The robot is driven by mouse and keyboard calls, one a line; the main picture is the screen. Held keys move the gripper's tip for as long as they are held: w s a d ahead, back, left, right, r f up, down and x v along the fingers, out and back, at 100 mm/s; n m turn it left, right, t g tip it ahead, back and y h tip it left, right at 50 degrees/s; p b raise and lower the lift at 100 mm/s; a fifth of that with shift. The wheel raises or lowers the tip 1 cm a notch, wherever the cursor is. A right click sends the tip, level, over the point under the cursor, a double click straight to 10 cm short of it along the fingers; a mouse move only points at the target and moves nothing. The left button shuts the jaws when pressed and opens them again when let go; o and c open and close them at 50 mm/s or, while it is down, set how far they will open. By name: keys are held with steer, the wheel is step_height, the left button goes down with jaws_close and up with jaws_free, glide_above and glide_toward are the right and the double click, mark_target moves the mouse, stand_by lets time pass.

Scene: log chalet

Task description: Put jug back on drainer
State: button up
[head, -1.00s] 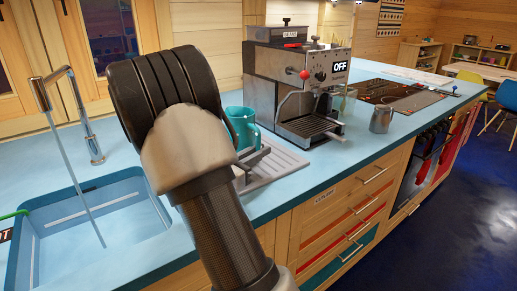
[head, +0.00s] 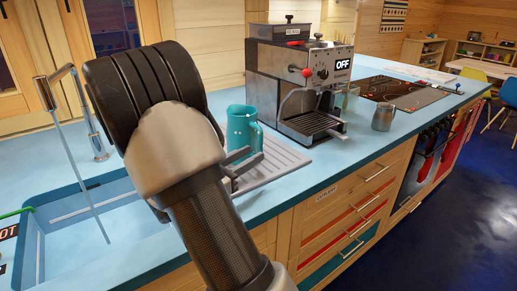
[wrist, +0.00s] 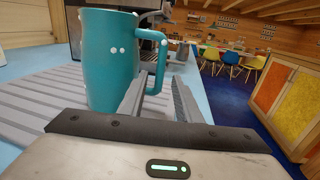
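The teal jug (head: 240,126) stands upright on the grey ribbed drainer (head: 284,160), left of the coffee machine. In the wrist view the jug (wrist: 107,50) is close on the left, with its handle (wrist: 161,62) to the right. My gripper (head: 247,158) is low beside the jug on its handle side. In the wrist view my gripper (wrist: 160,98) is open, its two fingers apart, with the handle's lower part at or just beyond the gap. I see no finger clamped on it. My arm hides part of the drainer and the jug's lower left.
A sink (head: 85,230) with a tall tap (head: 85,120) lies left. The coffee machine (head: 290,85) stands just behind the drainer. A small metal pitcher (head: 383,117) stands farther right, near the hob (head: 405,92). The counter's front edge is close to the drainer.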

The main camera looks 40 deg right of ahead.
steer(key=p+v, duration=0.1)
steer(key=v, duration=0.5)
steer(key=shift+a, duration=0.2)
steer(key=s+a+m+g+y, duration=0.1)
steer(key=s+m+g+y, duration=0.55)
steer(key=s+m, duration=0.65)
steer(key=s+a+r+m+t+y, duration=0.3)
steer(key=a+t+y, duration=0.1)
steer(key=a, duration=0.4)
steer(key=s+a+r+m+t+y, duration=0.2)
steer(key=s+a+m+t+y, duration=0.2)
steer(key=a+y, duration=0.3)
steer(key=shift+a+r, duration=0.4)
steer(key=shift+a, duration=0.15)
steer(key=shift+c, duration=0.5)
